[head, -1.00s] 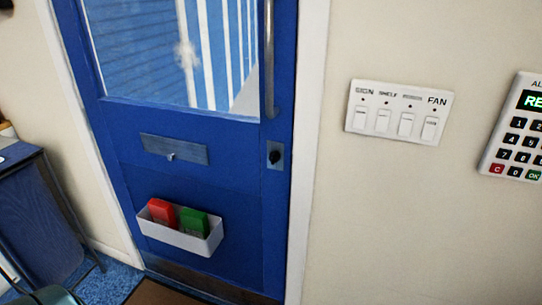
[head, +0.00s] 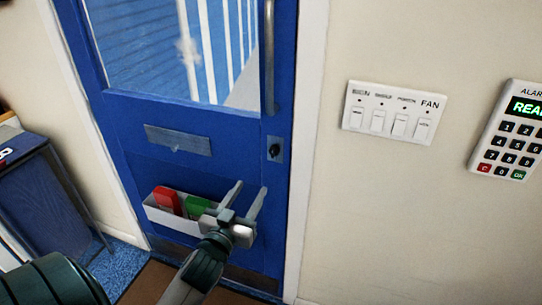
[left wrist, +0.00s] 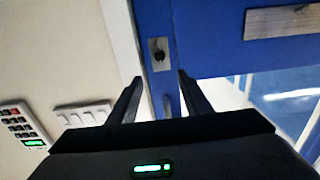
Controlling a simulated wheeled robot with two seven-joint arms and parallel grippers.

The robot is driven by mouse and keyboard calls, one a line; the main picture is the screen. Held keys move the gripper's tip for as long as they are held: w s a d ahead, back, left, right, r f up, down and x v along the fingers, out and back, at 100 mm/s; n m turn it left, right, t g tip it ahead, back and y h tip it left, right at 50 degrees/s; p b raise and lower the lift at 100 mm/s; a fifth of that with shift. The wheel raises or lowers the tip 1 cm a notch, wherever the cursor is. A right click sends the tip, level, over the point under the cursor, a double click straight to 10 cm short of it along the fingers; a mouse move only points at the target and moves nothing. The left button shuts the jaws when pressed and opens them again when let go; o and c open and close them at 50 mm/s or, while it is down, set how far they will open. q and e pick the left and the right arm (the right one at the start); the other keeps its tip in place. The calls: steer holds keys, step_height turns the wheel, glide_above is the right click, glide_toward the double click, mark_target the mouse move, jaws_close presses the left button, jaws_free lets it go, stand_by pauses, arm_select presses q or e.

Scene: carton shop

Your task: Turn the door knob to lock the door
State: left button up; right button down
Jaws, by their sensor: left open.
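The blue door (head: 235,175) has a small black knob (head: 274,150) on a grey plate, below the long vertical handle (head: 269,60) near its right edge. My left gripper (head: 250,195) is open and empty in the head view, below the knob and apart from it in the picture. In the left wrist view the knob (left wrist: 158,54) shows ahead, between and beyond the two fingertips (left wrist: 160,78). My right gripper is not in view.
A white bin (head: 165,217) with a red and a green item hangs on the door, partly behind my left gripper. A switch panel (head: 394,113) and an alarm keypad (head: 512,135) are on the wall to the right. A dark blue cabinet (head: 45,205) stands at left.

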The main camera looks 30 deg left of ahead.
mark_target(272, 154)
arm_select(q)
steer(key=p+x, duration=0.4)
steer(key=x, duration=1.3)
steer(key=shift+w+d, duration=0.1)
steer(key=shift+w, duration=0.1)
steer(key=shift+c, duration=0.7)
steer(key=c, duration=0.9)
